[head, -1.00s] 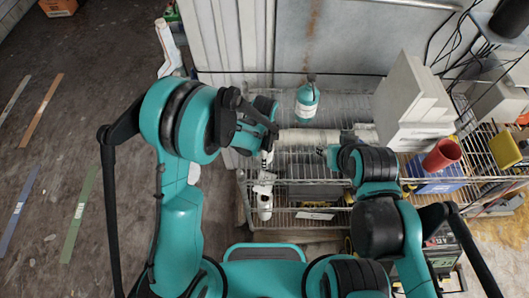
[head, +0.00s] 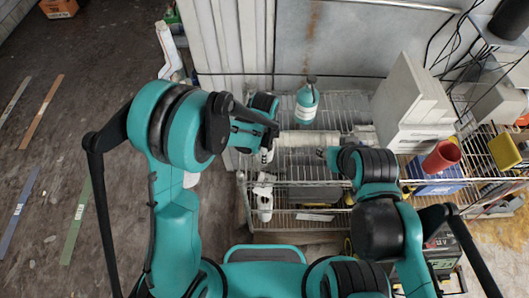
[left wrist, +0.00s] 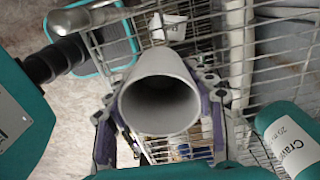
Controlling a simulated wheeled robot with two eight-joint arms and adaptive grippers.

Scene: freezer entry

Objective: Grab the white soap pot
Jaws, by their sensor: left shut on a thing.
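The white soap pot (left wrist: 165,100) is a pale, round, hollow vessel with its open mouth facing the left wrist camera. My left gripper (left wrist: 160,112) is shut on it, with one finger on each side of its wall. In the head view, my left gripper (head: 266,153) is over the left part of the wire shelf, and the arm mostly hides the pot. My right gripper (head: 326,154) is over the middle of the shelf, apart from the left one; its fingers are too small to read.
A teal bottle with a white label (head: 307,104) stands at the back of the wire rack (head: 345,98); it also shows in the left wrist view (left wrist: 288,140). White boxes (head: 408,105), a red cup (head: 441,156) and a yellow bin (head: 505,150) are at the right. Open floor lies left.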

